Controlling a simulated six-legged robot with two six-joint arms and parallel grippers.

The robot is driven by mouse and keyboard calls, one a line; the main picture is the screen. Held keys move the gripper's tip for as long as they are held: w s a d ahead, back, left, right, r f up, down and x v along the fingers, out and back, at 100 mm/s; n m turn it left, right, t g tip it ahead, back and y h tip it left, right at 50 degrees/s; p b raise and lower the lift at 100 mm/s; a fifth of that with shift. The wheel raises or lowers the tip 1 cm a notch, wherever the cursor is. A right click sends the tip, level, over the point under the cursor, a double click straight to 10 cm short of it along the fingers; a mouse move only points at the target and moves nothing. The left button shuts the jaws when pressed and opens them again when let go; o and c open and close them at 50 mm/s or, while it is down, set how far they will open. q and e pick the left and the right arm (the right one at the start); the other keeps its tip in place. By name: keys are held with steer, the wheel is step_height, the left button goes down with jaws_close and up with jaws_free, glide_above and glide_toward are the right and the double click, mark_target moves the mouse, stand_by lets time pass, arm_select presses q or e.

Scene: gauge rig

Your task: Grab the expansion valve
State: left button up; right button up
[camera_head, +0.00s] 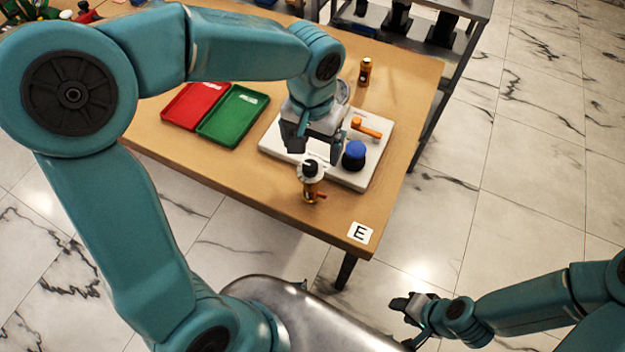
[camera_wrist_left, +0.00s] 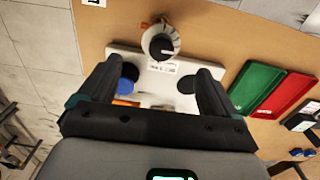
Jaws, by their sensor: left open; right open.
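A small brass fitting (camera_head: 365,71) with a dark band stands upright near the table's far right edge. A second brass fitting (camera_head: 312,190), with a black-and-white round top and a small red-orange lever, stands at the near edge of the white plate; its round top also shows in the left wrist view (camera_wrist_left: 160,43). I cannot tell for sure which of them is the expansion valve. My left gripper (camera_head: 314,148) is open and empty above the white plate, just behind the nearer fitting. My right gripper (camera_head: 404,306) is open and empty, off the table at lower right.
The white plate (camera_head: 275,142) carries a blue knob (camera_head: 354,155) and an orange handle (camera_head: 367,128). Red (camera_head: 190,105) and green (camera_head: 232,115) trays lie to the left. A grey shelf stands behind.

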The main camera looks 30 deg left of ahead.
mark_target(310, 165)
arm_select(q)
steer(key=f, duration=0.3)
steer(key=shift+s+f, duration=0.1)
steer(key=shift+s, duration=0.2)
step_height(310, 165, down, 5)
steer(key=shift+s+f, duration=0.1)
steer(key=shift+f, duration=0.05)
jaws_close()
